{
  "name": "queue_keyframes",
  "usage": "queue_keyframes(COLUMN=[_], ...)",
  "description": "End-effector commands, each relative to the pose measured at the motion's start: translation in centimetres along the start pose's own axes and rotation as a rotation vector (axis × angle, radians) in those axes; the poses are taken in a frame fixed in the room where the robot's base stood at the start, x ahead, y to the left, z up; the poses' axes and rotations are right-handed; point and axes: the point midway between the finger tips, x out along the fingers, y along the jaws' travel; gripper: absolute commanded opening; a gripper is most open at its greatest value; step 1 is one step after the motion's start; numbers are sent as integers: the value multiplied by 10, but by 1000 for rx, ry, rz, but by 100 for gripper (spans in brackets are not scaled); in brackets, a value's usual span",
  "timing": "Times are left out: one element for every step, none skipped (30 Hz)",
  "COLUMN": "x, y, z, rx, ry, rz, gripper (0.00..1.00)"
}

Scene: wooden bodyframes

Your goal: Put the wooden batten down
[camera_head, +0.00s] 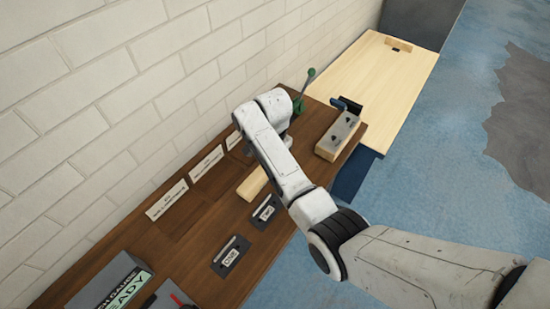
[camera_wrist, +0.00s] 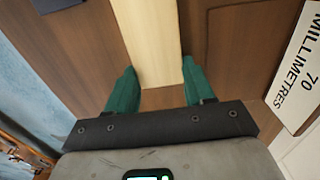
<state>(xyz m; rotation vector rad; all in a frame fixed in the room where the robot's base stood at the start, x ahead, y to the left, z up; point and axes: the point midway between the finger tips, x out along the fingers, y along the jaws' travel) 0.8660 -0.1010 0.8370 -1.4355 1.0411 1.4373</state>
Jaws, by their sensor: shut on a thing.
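The wooden batten (camera_wrist: 150,40) is a pale, straight piece running away from me between the green fingers of my gripper (camera_wrist: 158,80) in the wrist view. The fingers are shut on its two sides. In the head view the batten (camera_head: 252,183) shows as a short pale end over the dark brown bench (camera_head: 190,240), left of my arm. The rest of it and my gripper are hidden behind my arm there. I cannot tell whether the batten touches the bench.
White label cards (camera_head: 167,200) stand along the wall side. Black labelled blocks (camera_head: 231,256) lie near the front edge. A clamp fixture (camera_head: 338,136) and a green lever (camera_head: 299,104) are at the far end. A pale table (camera_head: 385,75) stands beyond, mostly clear.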

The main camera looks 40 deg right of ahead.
Motion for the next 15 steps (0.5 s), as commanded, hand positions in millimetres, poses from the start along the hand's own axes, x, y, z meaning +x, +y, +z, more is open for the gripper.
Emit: queue_keyframes(x=[0, 1, 2, 3, 3, 2, 3, 3, 3, 3, 3, 3, 3, 3, 3], y=[0, 0, 0, 0, 0, 0, 0, 0, 0, 0, 0, 0, 0, 0, 0], z=[0, 0, 0, 0, 0, 0, 0, 0, 0, 0, 0, 0, 0, 0, 0], rx=[0, 0, 0, 0, 0, 0, 0, 0, 0, 0, 0, 0, 0, 0, 0], ry=[0, 0, 0, 0, 0, 0, 0, 0, 0, 0, 0, 0, 0, 0, 0], rz=[0, 0, 0, 0, 0, 0, 0, 0, 1, 1, 1, 1, 1, 1, 1], gripper=[19, 19, 19, 19, 54, 58, 61, 64, 68, 71, 74, 77, 78, 78, 78])
